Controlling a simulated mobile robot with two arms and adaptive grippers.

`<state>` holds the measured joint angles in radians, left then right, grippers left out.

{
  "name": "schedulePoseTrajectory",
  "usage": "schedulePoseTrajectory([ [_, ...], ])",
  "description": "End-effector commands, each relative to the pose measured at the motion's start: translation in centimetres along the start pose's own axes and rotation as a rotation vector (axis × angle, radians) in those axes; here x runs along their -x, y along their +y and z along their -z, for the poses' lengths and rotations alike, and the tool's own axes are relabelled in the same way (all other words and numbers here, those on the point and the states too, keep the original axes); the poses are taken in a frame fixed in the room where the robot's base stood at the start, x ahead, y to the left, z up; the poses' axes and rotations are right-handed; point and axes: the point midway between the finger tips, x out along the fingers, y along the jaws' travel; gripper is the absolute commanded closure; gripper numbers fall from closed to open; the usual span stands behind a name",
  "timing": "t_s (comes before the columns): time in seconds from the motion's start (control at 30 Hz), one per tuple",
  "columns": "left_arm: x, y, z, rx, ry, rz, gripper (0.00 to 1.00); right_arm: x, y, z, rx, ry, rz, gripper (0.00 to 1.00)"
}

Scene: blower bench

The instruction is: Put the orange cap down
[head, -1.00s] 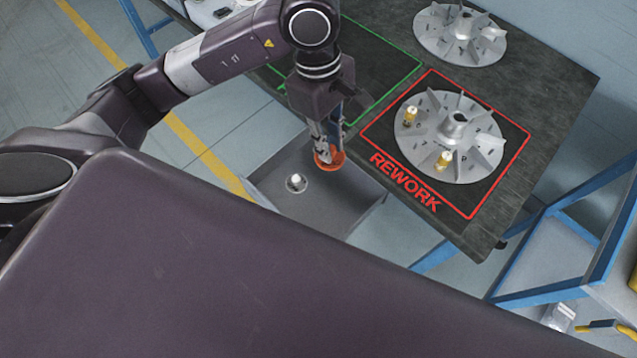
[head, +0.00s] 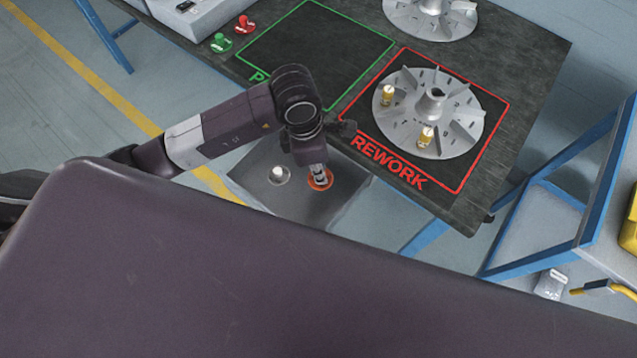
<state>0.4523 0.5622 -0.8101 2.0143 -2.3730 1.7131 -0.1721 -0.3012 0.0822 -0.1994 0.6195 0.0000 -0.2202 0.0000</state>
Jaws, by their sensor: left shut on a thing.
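The orange cap (head: 320,180) shows as an orange ring around the fingertips of my left gripper (head: 319,174). The gripper points down and is shut on the cap, over the grey box-like stand (head: 342,201) in front of the bench. I cannot tell whether the cap touches the stand's surface. The fingers hide the middle of the cap. My right gripper is not in view.
A white peg on a round base (head: 279,175) is on the stand, left of the cap. The dark bench (head: 520,70) has a red REWORK square holding a finned impeller (head: 440,135) with brass fittings. A green-outlined square (head: 325,45) is empty. Green (head: 220,43) and red (head: 244,25) buttons sit behind.

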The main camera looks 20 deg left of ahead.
Motion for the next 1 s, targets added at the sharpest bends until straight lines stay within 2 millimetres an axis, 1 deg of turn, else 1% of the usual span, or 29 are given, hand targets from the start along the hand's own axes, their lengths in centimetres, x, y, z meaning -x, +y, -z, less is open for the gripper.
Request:
schedulePoseTrajectory([
  [0.03,-1.3,-0.2,0.2,0.003,0.002,0.005,1.0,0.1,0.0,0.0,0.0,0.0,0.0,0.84],
  [0.13,-3.1,-0.1,0.5,0.002,0.002,0.004,1.0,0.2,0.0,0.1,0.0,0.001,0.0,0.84],
  [0.2,-3.9,0.0,0.6,0.0,0.0,0.001,1.0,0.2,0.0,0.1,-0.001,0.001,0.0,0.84],
  [0.37,-5.2,-0.1,0.8,0.0,0.0,0.002,1.0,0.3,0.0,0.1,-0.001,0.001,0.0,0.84],
  [0.5,-7.4,-0.1,1.1,0.001,0.001,0.004,1.0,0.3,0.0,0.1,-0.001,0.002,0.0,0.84],
  [0.6,-8.5,0.0,1.3,0.0,0.0,0.001,1.0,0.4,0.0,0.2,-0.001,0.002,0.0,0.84],
  [0.7,-8.8,0.0,1.3,-0.001,-0.001,0.0,1.0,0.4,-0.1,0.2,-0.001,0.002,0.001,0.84],
  [0.9,-8.8,0.0,1.3,-0.001,-0.001,-0.001,1.0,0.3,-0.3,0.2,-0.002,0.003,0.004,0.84],
  [1.0,-9.2,0.1,1.4,-0.002,-0.001,-0.001,1.0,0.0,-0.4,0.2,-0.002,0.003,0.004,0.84],
])
